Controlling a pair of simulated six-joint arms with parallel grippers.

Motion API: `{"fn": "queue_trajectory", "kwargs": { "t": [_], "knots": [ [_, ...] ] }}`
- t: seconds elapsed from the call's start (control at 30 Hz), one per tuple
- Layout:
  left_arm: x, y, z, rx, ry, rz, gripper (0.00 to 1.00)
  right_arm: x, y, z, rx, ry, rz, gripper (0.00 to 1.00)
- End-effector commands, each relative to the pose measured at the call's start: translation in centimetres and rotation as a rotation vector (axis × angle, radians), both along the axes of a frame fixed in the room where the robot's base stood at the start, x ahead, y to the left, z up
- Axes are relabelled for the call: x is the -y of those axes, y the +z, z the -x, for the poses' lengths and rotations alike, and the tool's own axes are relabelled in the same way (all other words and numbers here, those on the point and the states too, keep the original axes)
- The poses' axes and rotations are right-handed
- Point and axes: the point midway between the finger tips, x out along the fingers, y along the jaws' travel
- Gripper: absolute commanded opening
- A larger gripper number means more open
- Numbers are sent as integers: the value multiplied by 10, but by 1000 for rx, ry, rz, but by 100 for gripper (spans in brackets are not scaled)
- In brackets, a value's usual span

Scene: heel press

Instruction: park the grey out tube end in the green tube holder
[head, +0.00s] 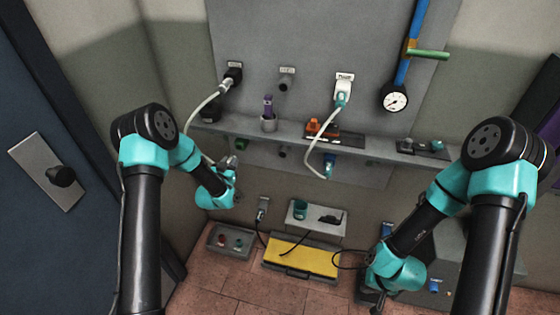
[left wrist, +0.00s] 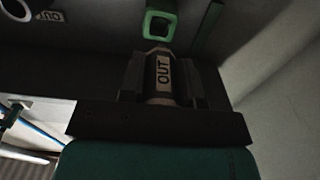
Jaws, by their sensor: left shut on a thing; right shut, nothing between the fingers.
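My left gripper (left wrist: 160,85) is shut on the grey out tube end (left wrist: 162,72), a dark cylinder with an "OUT" label. In the left wrist view its tip sits right at the lower edge of the green tube holder (left wrist: 148,26), a square green ring; I cannot tell whether they touch. In the head view the left gripper (head: 232,168) is below the wall shelf, close to the small green holder (head: 241,143). The pale out hose (head: 205,103) runs from a black wall fitting down to it. My right gripper (head: 372,299) is low at the right, shut and empty, mostly dark.
A second pale hose (head: 319,140) hangs from a white wall box (head: 343,84) past the shelf (head: 290,134). A cup with a purple item (head: 268,112) and an orange item (head: 320,127) stand on the shelf. A yellow case (head: 300,257) and grey boxes lie on the floor below.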

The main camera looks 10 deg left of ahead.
Motion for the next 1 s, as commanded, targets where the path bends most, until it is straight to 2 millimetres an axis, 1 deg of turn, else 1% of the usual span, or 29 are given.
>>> {"fn": "queue_trajectory", "kwargs": {
  "t": [1.0],
  "knots": [
    [5, 0, -31, 1, -1, 1, 0, 0, 0, 0, 0, 0, 0, 0]
  ]
}}
